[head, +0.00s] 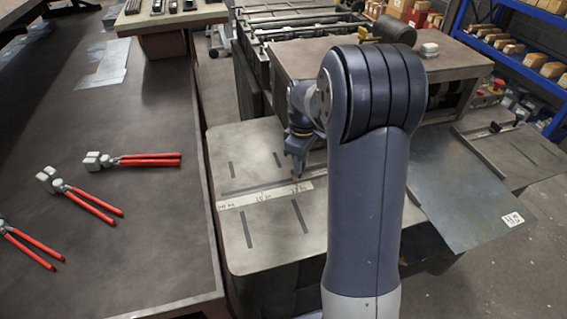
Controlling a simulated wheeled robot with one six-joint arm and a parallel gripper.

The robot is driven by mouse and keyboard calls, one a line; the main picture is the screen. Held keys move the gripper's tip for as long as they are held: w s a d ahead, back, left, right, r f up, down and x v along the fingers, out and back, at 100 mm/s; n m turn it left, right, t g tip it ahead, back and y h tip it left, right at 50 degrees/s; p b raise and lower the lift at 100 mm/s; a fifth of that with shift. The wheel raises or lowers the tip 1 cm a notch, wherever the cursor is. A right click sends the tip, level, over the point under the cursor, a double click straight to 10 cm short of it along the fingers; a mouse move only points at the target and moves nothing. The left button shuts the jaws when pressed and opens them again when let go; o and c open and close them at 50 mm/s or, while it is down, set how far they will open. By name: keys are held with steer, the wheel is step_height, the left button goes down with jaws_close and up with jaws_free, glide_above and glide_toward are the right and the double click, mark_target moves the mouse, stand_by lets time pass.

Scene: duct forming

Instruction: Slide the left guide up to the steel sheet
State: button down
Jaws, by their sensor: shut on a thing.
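The steel sheet (455,205) lies flat on the right of the machine, a grey plate with a white label at its front right corner. My arm hides its left edge. The left guide (250,187) seems to be the thin dark bar across the left table, just behind a white scale strip. My gripper (297,172) points down at the bar's right part, left of the sheet, and is shut on it, probably at a knob; the fingertips are small and the grip is hard to see. The gap between guide and sheet is hidden behind my arm.
The left table (240,258) has several dark slots and bare metal around the guide. A workbench (130,245) with several red-handled tools (150,160) stands to its left. The machine housing (300,58) rises behind my gripper. Blue shelving (540,75) stands at the back right.

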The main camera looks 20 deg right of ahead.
steer(key=shift+d, duration=0.5)
steer(key=c, duration=1.2)
jaws_free()
steer(key=shift+a, duration=0.1)
step_height(320, 180, up, 11)
steer(key=shift+f, duration=0.1)
